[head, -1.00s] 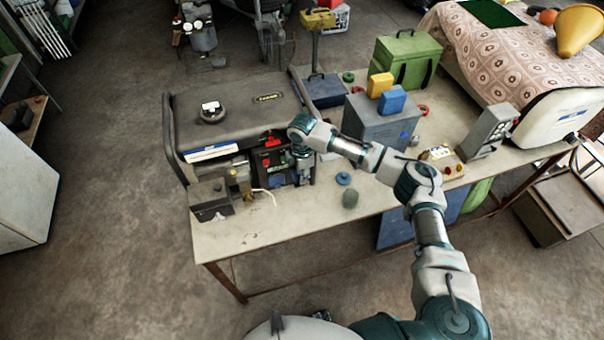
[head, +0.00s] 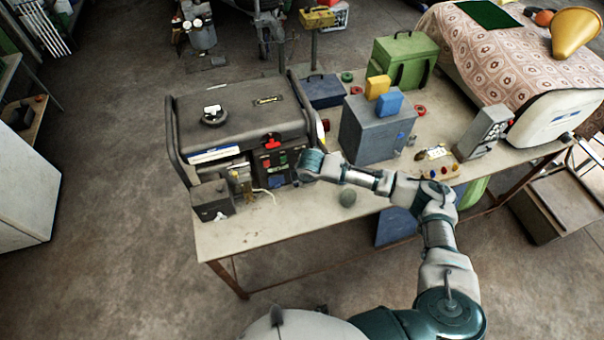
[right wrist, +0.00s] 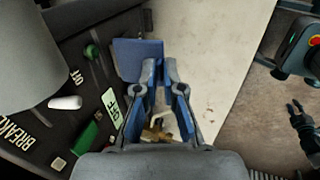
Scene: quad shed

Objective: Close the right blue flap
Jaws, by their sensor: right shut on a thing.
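The generator (head: 240,115) stands on the bench, its dark control panel (head: 268,162) facing me. A small blue flap (head: 278,182) shows low on the panel. In the right wrist view a blue flap (right wrist: 138,60) stands out at the panel's edge, right at my right fingertips. My right gripper (right wrist: 160,68) is nearly closed, with the flap's edge at its tips. In the head view my wrist hides this gripper and the panel's right end. A dark gripper, likely my left, shows small at the right wrist view's edge (right wrist: 294,106); its opening is unclear.
A grey box (head: 375,130) with yellow and blue blocks on it stands right of the generator. The bench front is mostly clear.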

